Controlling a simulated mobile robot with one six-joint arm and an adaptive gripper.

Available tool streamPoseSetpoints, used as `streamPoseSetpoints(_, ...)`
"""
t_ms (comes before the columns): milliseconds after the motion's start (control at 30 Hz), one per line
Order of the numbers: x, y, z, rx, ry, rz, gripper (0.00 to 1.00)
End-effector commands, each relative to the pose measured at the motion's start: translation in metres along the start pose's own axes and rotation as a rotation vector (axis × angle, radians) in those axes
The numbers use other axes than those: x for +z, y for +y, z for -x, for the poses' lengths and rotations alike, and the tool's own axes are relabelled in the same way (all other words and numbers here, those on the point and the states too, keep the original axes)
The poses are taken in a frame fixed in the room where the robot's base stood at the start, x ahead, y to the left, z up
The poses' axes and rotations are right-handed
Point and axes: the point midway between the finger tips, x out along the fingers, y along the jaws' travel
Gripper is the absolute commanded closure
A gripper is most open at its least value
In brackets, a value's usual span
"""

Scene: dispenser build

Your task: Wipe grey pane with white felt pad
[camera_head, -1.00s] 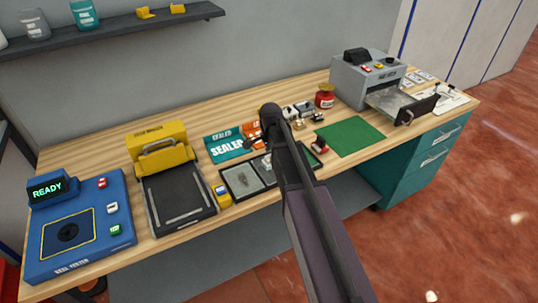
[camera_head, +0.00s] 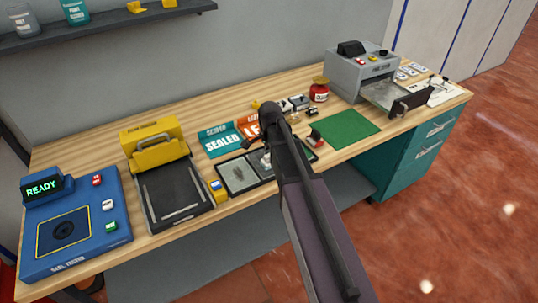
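A black-framed tray with grey panes (camera_head: 238,177) lies near the front middle of the wooden bench. The left pane has a darker mark on it. A small white thing (camera_head: 266,161) shows on the pane beside it, partly covered by my arm; it is too small to tell whether it is the felt pad. My dark arm crosses the middle of the picture and hides the right part of the tray.
A blue seal tester (camera_head: 75,225) reading READY and a yellow-and-black machine (camera_head: 165,180) stand left. Sealed and leak signs (camera_head: 220,140) stand behind the tray. A red jar (camera_head: 318,92), a green mat (camera_head: 347,128) and a grey machine (camera_head: 360,72) are right.

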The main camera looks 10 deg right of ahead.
Motion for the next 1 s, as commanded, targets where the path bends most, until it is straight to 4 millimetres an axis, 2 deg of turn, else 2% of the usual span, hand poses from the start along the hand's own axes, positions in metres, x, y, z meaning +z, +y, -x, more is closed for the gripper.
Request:
streamPoseSetpoints(500, 0.001, 0.033, 0.002, 0.001, 0.000, 0.000, 1.00)
streamPoseSetpoints(1000, 0.001, 0.035, -0.001, 0.000, 0.000, 0.000, 1.00)
